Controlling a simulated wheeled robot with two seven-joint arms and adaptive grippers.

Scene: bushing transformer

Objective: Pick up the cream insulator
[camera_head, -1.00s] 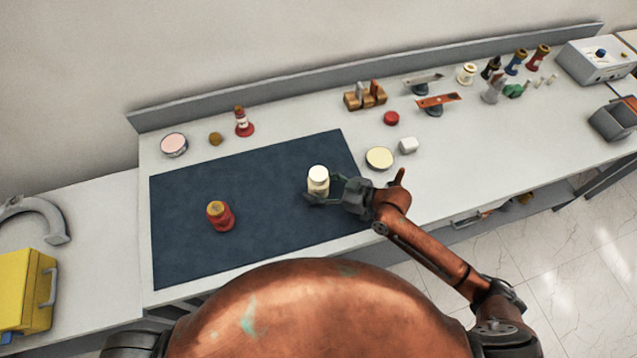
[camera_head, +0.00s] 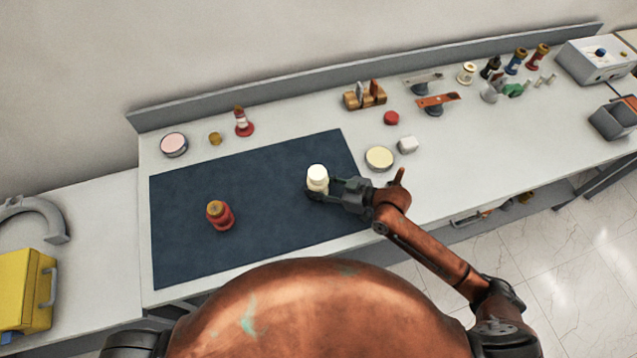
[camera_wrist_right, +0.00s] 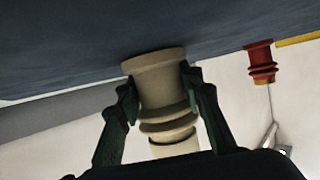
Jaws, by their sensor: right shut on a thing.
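The cream insulator (camera_head: 317,176) stands upright on the dark blue mat (camera_head: 265,205), towards the mat's right side. It also shows large in the right wrist view (camera_wrist_right: 158,90), with its ribbed body between the two fingers. My right gripper (camera_head: 322,190) is shut on the insulator from the right, and its fingers (camera_wrist_right: 160,97) touch both sides. The insulator's base looks to be on the mat. My left gripper is not in view.
A red insulator (camera_head: 220,215) stands on the mat to the left. A wooden tool holder (camera_head: 365,96) stands behind. The mat's middle is clear.

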